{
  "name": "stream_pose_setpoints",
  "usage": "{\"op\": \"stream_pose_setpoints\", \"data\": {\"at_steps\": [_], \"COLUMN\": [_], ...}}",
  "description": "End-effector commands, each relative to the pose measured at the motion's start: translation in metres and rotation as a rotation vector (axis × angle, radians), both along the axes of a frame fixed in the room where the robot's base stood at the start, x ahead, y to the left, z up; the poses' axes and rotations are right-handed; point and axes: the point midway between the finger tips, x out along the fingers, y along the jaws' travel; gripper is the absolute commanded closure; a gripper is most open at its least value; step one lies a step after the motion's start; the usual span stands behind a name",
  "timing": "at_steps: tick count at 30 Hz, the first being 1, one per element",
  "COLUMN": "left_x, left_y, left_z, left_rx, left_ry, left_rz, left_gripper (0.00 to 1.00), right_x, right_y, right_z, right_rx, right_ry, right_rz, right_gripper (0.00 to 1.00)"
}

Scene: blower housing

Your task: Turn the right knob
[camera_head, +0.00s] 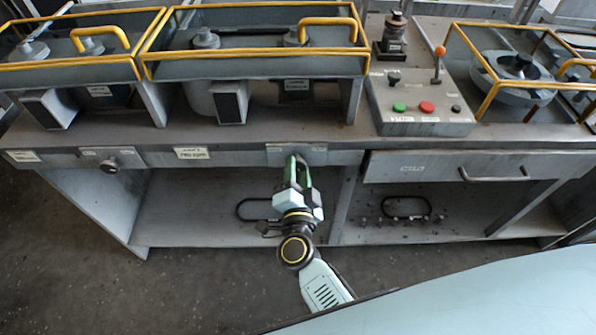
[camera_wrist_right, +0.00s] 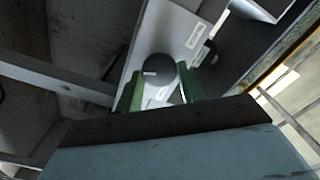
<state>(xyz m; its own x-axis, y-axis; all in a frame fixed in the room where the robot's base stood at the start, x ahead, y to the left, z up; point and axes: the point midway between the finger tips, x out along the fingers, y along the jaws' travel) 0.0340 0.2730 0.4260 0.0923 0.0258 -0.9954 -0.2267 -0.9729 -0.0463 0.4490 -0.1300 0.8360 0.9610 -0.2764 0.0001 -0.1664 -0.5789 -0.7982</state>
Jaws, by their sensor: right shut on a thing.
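My right gripper (camera_head: 297,160) reaches up to the front panel of the workbench in the head view, its green fingers at the panel edge. In the right wrist view, the right knob (camera_wrist_right: 160,69) is a dark round knob with a short white mark on its face. It sits between the two green fingers of my right gripper (camera_wrist_right: 160,80), which is shut on it. In the head view the gripper hides this knob. The left knob (camera_head: 109,166) sticks out of the same panel, farther left, with nothing touching it. My left gripper is not in view.
A control box (camera_head: 420,104) with green and red buttons and an orange-tipped lever stands on the bench top. A drawer (camera_head: 440,167) with a handle is right of my gripper. Yellow rails (camera_head: 255,53) guard the machinery behind. The lower shelf (camera_head: 200,205) is mostly clear.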

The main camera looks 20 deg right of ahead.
Motion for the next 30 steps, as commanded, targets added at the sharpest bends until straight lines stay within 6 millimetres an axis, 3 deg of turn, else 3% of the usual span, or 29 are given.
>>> {"op": "stream_pose_setpoints", "data": {"at_steps": [11, 12, 16, 30], "left_x": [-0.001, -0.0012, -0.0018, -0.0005], "left_y": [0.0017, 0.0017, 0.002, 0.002], "left_z": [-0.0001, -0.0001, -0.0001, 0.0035], "left_rx": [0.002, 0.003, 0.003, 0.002], "left_ry": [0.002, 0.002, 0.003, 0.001], "left_rz": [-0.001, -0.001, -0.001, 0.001], "left_gripper": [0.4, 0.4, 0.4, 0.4], "right_x": [0.0, 0.0, 0.0, -0.0074], "right_y": [0.0002, 0.0002, 0.0002, 0.0063], "right_z": [-0.0001, -0.0001, -0.0001, 0.0001], "right_rx": [0.003, 0.003, 0.002, 0.002], "right_ry": [0.0, 0.0, 0.0, 0.002], "right_rz": [0.001, 0.001, 0.001, 0.003], "right_gripper": [0.84, 0.56, 0.4, 0.4]}}
